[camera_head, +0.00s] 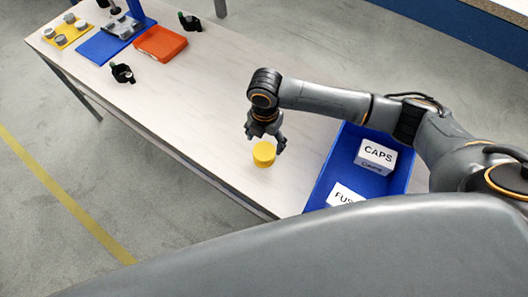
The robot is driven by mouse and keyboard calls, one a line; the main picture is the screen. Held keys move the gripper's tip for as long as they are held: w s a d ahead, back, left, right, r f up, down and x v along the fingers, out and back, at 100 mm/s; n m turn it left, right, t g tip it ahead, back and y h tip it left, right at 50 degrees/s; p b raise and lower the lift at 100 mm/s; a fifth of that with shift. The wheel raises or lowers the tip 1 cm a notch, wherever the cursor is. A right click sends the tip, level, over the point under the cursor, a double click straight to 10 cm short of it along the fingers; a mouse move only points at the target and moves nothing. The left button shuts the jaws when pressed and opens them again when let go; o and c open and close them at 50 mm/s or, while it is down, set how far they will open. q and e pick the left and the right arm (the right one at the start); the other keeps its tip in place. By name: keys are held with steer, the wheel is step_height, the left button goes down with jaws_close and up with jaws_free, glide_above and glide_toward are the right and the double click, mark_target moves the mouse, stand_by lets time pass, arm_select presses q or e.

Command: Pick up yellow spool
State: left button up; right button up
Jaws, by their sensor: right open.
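The yellow spool (264,154) stands upright on the table (205,115), near its front edge and left of the blue bin. My right gripper (266,143) points down just above and behind the spool, with its fingers spread. One finger shows at the spool's right side and the other is at its upper left. I cannot tell whether they touch it. My left gripper does not show.
A blue bin (318,192) with white boxes labelled CAPS (376,157) and FUS (343,196) stands right of the spool. An orange tray (160,43), a blue mat (97,47), a yellow tray (67,36) and small dark parts (122,73) lie far left. The middle table is clear.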

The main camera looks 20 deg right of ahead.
mark_target(264, 151)
steer(key=shift+f, duration=1.55)
step_height(264, 151, down, 3)
steer(key=shift+w+r+p, duration=0.15)
steer(key=shift+r+p, duration=0.05)
steer(key=shift+p, duration=0.2)
steer(key=shift+f, duration=0.6)
steer(key=c, duration=1.1)
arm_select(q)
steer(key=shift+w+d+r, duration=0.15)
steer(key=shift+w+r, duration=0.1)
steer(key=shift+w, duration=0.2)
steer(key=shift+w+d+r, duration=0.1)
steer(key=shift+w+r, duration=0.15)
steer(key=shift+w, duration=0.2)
